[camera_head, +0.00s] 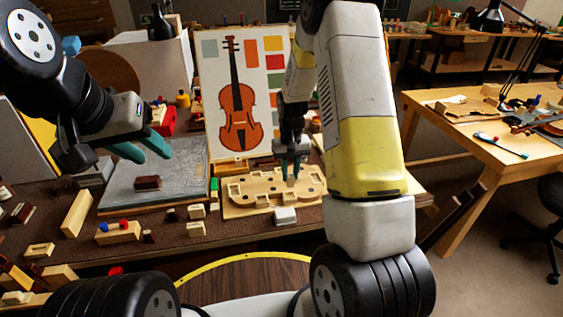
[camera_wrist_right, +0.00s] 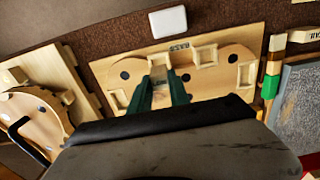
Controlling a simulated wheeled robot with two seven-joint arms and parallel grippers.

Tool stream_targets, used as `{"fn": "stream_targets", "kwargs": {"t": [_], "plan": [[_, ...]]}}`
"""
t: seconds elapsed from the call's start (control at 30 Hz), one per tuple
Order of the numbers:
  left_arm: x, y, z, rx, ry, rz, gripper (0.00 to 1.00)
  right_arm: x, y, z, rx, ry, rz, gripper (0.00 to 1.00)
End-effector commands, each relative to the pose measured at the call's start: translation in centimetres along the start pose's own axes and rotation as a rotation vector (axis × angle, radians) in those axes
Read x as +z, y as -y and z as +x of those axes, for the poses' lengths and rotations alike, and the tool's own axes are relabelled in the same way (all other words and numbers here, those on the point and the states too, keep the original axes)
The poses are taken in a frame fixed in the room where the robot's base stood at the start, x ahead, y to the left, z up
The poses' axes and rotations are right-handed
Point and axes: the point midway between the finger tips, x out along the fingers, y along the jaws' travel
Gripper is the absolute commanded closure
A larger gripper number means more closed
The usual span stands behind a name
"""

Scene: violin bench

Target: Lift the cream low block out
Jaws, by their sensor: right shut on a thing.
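The wooden violin-shaped fixture board (camera_head: 248,210) lies on the bench in the head view, with several raised cream blocks and dark holes. It also shows in the right wrist view (camera_wrist_right: 206,82). My right gripper (camera_head: 291,173) points down over its far middle part. In the right wrist view its teal fingers (camera_wrist_right: 164,90) are shut on a small cream block (camera_wrist_right: 160,92), at or just above the board; I cannot tell if it touches. Fingers hide part of the block. My left gripper (camera_head: 149,150) is open and empty, above the grey slab, left of the board.
A dark brown block (camera_head: 148,183) lies on the grey slab (camera_head: 182,180). A white block (camera_head: 285,215) sits before the board. Small blocks (camera_head: 195,212) stand left of it. The violin picture panel (camera_head: 207,75) rises behind. A violin body piece (camera_wrist_right: 30,120) lies beside the board.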

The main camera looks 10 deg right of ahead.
Motion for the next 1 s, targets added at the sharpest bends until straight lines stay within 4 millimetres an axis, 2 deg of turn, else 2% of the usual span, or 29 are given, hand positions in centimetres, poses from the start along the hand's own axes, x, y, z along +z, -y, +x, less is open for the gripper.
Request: {"fn": "stream_targets", "kwargs": {"t": [0.5,1.0], "plan": [[0.0,0.0,0.0,0.0,0.0,0.0,0.64,0.0,0.0,-0.6,0.0,0.0,0.0,1.0],[0.0,0.0,0.0,0.0,0.0,0.0,0.64,-0.1,0.0,-4.5,0.0,-0.002,-0.001,1.0]]}}
